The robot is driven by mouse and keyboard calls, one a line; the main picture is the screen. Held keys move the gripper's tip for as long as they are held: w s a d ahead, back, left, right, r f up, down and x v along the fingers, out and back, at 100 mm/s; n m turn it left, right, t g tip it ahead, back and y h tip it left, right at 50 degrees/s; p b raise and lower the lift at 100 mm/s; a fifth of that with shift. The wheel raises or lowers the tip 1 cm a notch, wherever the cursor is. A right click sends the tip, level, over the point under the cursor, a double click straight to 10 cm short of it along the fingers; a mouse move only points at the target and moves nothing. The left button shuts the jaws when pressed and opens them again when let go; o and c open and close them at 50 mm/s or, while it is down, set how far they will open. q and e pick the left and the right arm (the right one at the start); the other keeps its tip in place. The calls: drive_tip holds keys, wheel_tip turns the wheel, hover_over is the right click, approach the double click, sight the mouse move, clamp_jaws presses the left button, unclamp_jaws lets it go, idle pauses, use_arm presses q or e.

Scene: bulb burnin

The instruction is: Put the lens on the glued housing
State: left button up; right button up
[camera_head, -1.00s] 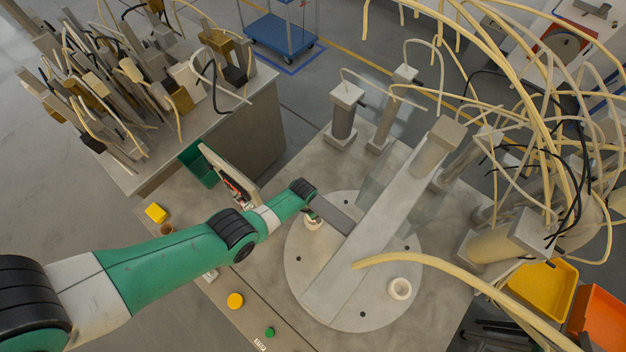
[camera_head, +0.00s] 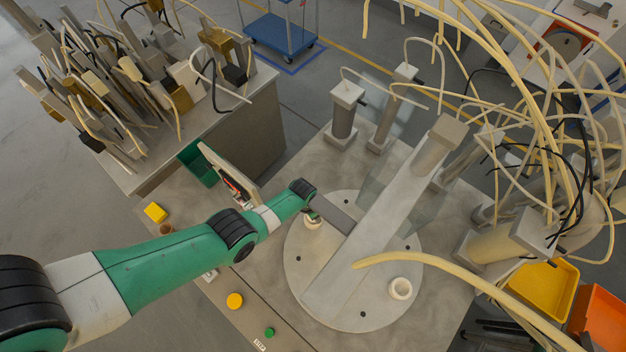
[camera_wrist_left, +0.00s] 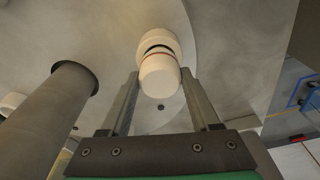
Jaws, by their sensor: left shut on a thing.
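My left gripper (camera_wrist_left: 159,76) is shut on the lens (camera_wrist_left: 160,84), a pale rounded cap between its fingertips in the left wrist view. The white housing (camera_wrist_left: 157,40) is right beyond the lens, in line with it. A dark band and a thin reddish ring show where the two meet; I cannot tell whether they touch fully. In the head view my left gripper (camera_head: 312,213) is at the left of the round plate, over a white ring-shaped part (camera_head: 313,223); the lens is hidden there by the wrist. My right gripper is not in view.
The round grey plate (camera_head: 300,285) carries a second white ring-shaped part (camera_head: 400,288) at its right. A long grey beam (camera_head: 375,230) crosses above the plate. A yellow button (camera_head: 235,300) and a green button (camera_head: 269,332) are at the front. Posts and loose hoses crowd the right.

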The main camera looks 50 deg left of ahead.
use_arm(q)
drive_tip(key=shift+f, duration=0.15)
idle(0.3)
drive_tip(key=o, duration=1.4)
drive_tip(key=shift+c, duration=0.2)
drive_tip(key=shift+o, duration=0.2)
